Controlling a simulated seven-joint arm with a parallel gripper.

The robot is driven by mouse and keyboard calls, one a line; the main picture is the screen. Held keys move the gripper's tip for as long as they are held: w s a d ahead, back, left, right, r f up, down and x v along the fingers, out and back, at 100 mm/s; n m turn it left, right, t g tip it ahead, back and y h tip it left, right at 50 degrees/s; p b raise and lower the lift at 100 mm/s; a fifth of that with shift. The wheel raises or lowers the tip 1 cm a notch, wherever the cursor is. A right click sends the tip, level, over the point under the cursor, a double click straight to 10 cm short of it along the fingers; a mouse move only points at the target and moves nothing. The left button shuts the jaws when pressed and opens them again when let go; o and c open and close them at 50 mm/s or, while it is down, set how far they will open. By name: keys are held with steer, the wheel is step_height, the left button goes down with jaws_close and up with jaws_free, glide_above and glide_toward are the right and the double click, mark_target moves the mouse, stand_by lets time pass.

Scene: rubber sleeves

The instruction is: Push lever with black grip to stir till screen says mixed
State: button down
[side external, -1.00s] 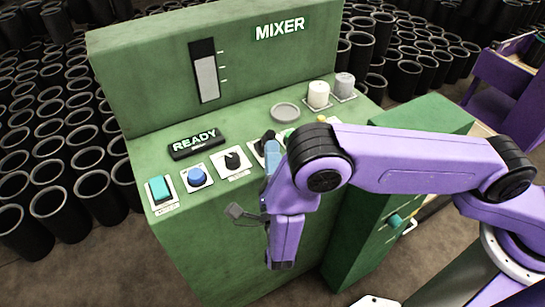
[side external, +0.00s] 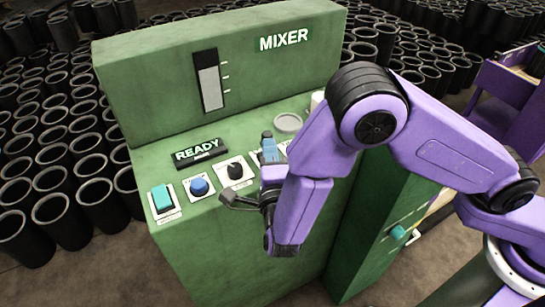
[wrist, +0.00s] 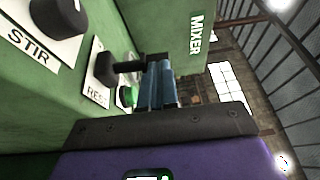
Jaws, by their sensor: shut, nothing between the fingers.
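The screen (side external: 197,152) on the green mixer reads READY. A black control (side external: 235,171) stands on a white plate on the sloping panel. In the wrist view a black control (wrist: 68,14) sits on the plate marked STIR. Beside it a black grip (wrist: 105,70) with a dark bar rises from a plate whose label begins RES. I cannot tell for sure which is the lever. My gripper (side external: 268,146) is shut and empty, its blue fingers over the panel right of the black control. In the wrist view the fingers (wrist: 160,85) are close to the bar; contact is unclear.
A teal switch (side external: 162,198) and a blue button (side external: 198,187) are at the panel's left. A green button (wrist: 128,96) is near my fingers. A grey round disc (side external: 288,122) lies behind. My arm hides the panel's right side. Black sleeves surround the mixer.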

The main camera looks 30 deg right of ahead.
steer(key=shift+w+r+g, duration=0.35)
steer(key=shift+g, duration=0.05)
steer(key=w+g, duration=0.1)
steer(key=w+n+g+y, duration=0.1)
steer(key=g, duration=0.1)
steer(key=shift+w+r, duration=0.25)
steer(key=shift+r, duration=0.1)
steer(key=shift+w+n, duration=0.3)
steer(key=shift+w, duration=0.05)
steer(key=shift+w, duration=0.2)
steer(key=shift+s+r, duration=0.1)
steer(key=r+v, duration=0.1)
steer(key=v, duration=1.3)
steer(key=shift+w+r, duration=0.1)
steer(key=shift+w, duration=0.15)
